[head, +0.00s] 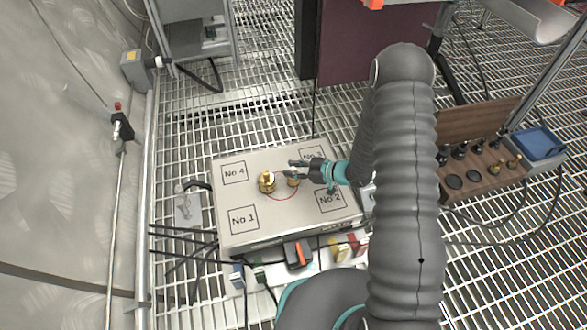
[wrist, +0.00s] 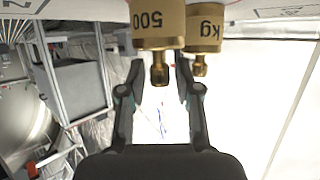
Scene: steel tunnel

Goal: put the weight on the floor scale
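The floor scale (head: 285,226) is a pale flat platform with squares marked No 1 to No 4. Two brass weights stand upright near its middle. The left weight (head: 266,182) is clear of my gripper in the head view. The right weight (head: 292,180) is partly hidden by my gripper (head: 298,168). In the wrist view, upside down, a weight marked 500 (wrist: 158,28) has its knob between my fingertips, with gaps showing on both sides. The other weight, marked kg (wrist: 205,30), is beside it, behind one finger. My gripper (wrist: 160,80) is open.
An orange-and-black device (head: 297,253) and cables lie along the scale's front. A wall closes the left side. The floor is steel grating.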

